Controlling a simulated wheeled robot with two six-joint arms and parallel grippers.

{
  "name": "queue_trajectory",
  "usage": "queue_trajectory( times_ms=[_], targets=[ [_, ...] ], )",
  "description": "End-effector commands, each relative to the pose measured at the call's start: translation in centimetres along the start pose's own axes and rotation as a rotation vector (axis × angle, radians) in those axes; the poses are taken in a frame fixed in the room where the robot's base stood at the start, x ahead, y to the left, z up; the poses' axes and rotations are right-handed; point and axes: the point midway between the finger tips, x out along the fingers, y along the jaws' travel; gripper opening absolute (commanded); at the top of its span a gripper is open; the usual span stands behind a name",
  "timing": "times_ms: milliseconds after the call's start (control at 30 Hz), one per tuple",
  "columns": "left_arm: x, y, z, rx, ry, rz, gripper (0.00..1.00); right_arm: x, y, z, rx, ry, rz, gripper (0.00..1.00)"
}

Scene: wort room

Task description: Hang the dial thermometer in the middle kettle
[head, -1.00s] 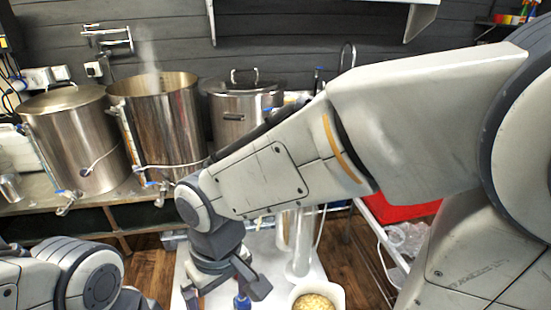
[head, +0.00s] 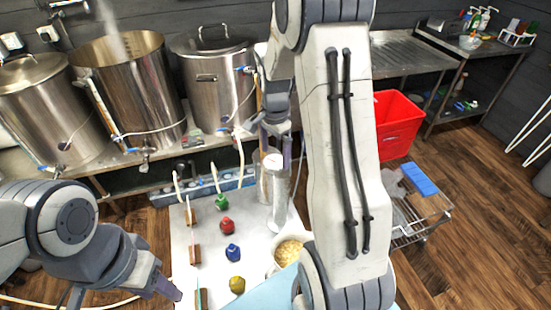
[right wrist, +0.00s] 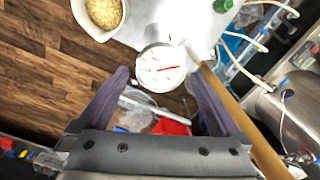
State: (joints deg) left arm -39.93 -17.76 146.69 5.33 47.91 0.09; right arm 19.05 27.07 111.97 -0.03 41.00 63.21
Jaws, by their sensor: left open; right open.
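The middle kettle (head: 150,95) is an open steel pot with steam rising, between two lidded kettles. A round white dial with a red needle, seemingly the dial thermometer (right wrist: 160,66), shows in the right wrist view. In the head view its pale face (head: 273,160) is at the top of a tall clear or metal vessel; its stem is not clear. My right gripper (head: 275,140) is open just above the dial, with a finger to either side of it in the wrist view; I see no grip. My left gripper (head: 168,292) is open and empty at the white table's left edge.
The lidded kettles (head: 50,105) (head: 215,90) flank the middle one, with taps and hoses in front. Green (head: 221,203), red (head: 227,226), blue (head: 233,253) and yellow (head: 237,285) bottles and a grain bowl (head: 289,252) stand on the table. A red crate (head: 398,125) is right.

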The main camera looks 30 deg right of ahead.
Motion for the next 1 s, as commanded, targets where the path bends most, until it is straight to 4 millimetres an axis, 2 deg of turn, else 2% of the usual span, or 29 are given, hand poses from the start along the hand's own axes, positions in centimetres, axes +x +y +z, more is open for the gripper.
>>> queue_trajectory(
  times_ms=[100,300,467,733,867,900,933,967,1000],
  targets=[
    [-0.8,0.1,-0.1,0.001,0.0,0.0,0.5,2.0,0.1,0.1,-0.002,-0.003,0.005,1.0],
    [-1.4,0.1,-0.1,0.002,0.0,0.0,0.5,4.6,0.0,0.1,-0.003,-0.001,0.002,1.0],
    [-1.5,0.1,-0.1,0.003,0.0,0.0,0.5,5.5,0.0,0.1,-0.004,0.0,0.0,1.0],
    [-1.5,0.1,-0.1,0.003,0.0,0.0,0.5,5.7,0.0,0.1,-0.004,0.0,0.0,1.0],
    [-1.5,0.1,-0.1,0.003,0.0,0.0,0.5,5.7,0.0,0.1,-0.004,0.0,0.0,0.5],
    [-1.5,0.1,-0.1,0.003,0.0,0.0,0.5,5.7,0.0,0.1,-0.004,0.0,0.0,0.35],
    [-1.5,0.1,-0.1,0.003,0.0,0.0,0.5,5.6,0.0,0.1,-0.004,0.0,0.0,0.26],
    [-1.5,0.1,-0.1,0.003,0.0,0.0,0.5,5.6,0.0,0.1,-0.004,0.0,0.0,0.77],
    [-1.5,0.1,-0.1,0.003,0.0,0.0,0.5,5.6,0.0,0.1,-0.004,0.0,0.0,0.62]
  ],
)
